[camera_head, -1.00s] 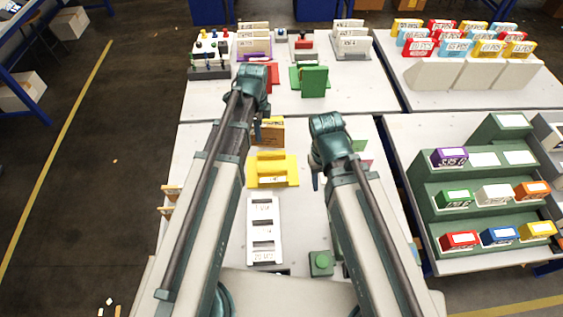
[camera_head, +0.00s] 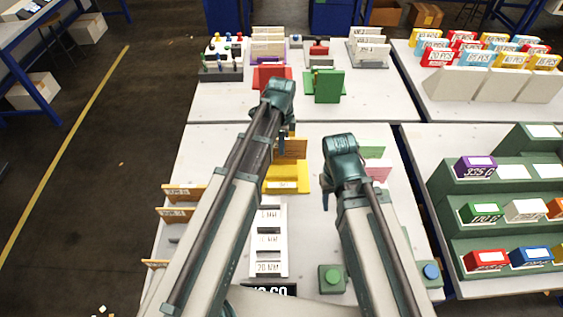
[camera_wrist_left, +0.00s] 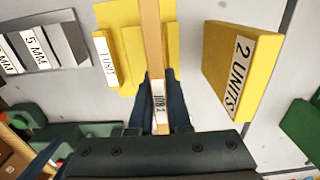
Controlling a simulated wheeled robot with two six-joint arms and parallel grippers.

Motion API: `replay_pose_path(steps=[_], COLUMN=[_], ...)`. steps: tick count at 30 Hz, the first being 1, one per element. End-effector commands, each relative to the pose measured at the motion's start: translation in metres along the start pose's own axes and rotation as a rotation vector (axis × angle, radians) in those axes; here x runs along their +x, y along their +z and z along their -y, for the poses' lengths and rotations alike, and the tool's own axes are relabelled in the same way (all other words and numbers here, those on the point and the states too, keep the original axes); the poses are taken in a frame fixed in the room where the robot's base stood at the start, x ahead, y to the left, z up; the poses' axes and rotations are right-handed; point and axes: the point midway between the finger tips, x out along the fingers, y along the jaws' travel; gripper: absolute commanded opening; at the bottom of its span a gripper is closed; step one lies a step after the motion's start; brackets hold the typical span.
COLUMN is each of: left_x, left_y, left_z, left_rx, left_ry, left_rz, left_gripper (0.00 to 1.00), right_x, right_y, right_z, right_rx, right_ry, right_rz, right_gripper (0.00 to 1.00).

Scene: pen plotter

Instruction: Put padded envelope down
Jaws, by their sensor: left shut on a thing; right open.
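My left gripper (camera_wrist_left: 160,98) is shut on a thin tan padded envelope, which shows edge-on in the left wrist view (camera_wrist_left: 152,30) with a small white label between the fingers. In the head view, the brown envelope (camera_head: 293,148) hangs below my left wrist. It overlaps the back of a yellow holder (camera_head: 288,184) in the picture. I cannot tell whether they touch. In the left wrist view, the yellow holder (camera_wrist_left: 130,14) lies behind the envelope. My right gripper (camera_head: 327,198) is open and empty, to the right of the yellow holder.
A white slotted gauge (camera_head: 267,270) lies in front of the holder. A yellow "2 UNITS" block (camera_wrist_left: 240,68) stands close right of the envelope in the left wrist view. A green button box (camera_head: 332,278) sits near the front edge. Brown cards (camera_head: 183,191) stand at the left edge.

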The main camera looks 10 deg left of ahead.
Motion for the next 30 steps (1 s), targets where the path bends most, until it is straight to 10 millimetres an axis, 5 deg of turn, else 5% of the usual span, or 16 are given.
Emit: replay_pose_path(steps=[1,10,18,30], left_x=[0.012,0.017,0.049,0.051], left_y=[0.0,0.0,0.0,0.0], left_z=[0.0,0.0,0.0,0.0], left_rx=[0.0,0.0,0.0,0.0], left_ry=[0.0,0.0,0.0,0.0], left_rz=[0.0,0.0,0.0,0.0], left_gripper=[0.0,0.0,0.0,0.0], right_x=[0.012,0.017,0.049,0.051], right_y=[-0.001,-0.001,-0.003,-0.003], right_z=[0.001,0.002,0.005,0.005], right_rx=[0.0,0.0,0.0,0.0], right_ry=[0.0,0.0,0.0,0.0], right_rz=[0.0,0.0,0.0,0.0], right_gripper=[0.5,0.5,0.5,0.5])
